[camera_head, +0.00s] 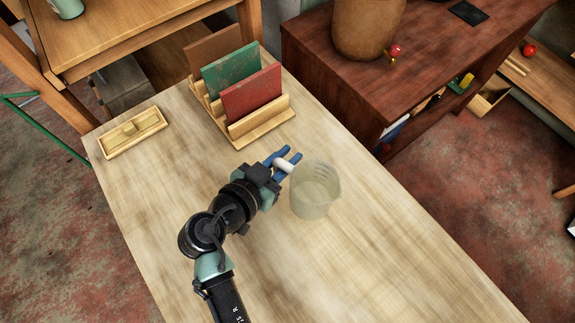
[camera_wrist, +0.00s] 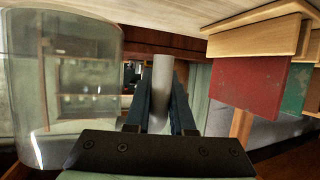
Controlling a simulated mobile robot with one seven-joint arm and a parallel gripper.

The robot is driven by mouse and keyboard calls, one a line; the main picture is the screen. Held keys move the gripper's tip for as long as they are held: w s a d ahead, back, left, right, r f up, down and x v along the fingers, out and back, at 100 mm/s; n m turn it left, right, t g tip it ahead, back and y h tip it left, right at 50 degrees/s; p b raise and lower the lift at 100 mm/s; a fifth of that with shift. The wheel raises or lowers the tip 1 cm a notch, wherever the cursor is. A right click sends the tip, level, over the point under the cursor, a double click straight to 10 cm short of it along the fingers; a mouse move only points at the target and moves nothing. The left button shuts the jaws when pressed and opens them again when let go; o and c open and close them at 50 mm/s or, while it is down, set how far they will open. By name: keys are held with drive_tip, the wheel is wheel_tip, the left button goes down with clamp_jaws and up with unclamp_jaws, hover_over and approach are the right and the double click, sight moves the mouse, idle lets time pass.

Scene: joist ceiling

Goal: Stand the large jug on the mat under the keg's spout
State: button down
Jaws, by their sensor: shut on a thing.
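The large jug (camera_head: 315,192) is clear, with a pouring lip, and is upright over the pale table. I cannot tell whether its base touches the table. My gripper (camera_head: 284,161) is shut on the jug's pale upright handle, at its upper left side. In the wrist view the handle (camera_wrist: 162,85) is between the blue fingers, with the jug's clear body (camera_wrist: 65,85) to the left. The brown keg (camera_head: 366,25) stands on a dark red cabinet, its red-knobbed spout (camera_head: 394,54) low on its right side. A dark flat square (camera_head: 468,12), possibly the mat, lies right of the keg.
A wooden rack (camera_head: 245,132) with brown, green and red panels stands on the table behind my gripper. A small wooden box (camera_head: 133,132) lies at the left. The cabinet (camera_head: 320,55) is beyond the table's edge. The table's right and near parts are clear.

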sight(302, 185)
drive_tip(key=s+n+t+y+p, duration=0.2)
drive_tip(key=s+n+y+p, duration=0.5)
drive_tip(key=y, duration=0.1)
drive_tip(key=shift+a+r+t, duration=0.15)
drive_tip(key=shift+r+t, duration=0.05)
drive_tip(key=shift+t, duration=0.1)
idle(0.3)
drive_tip(key=shift+w, duration=0.1)
idle(0.4)
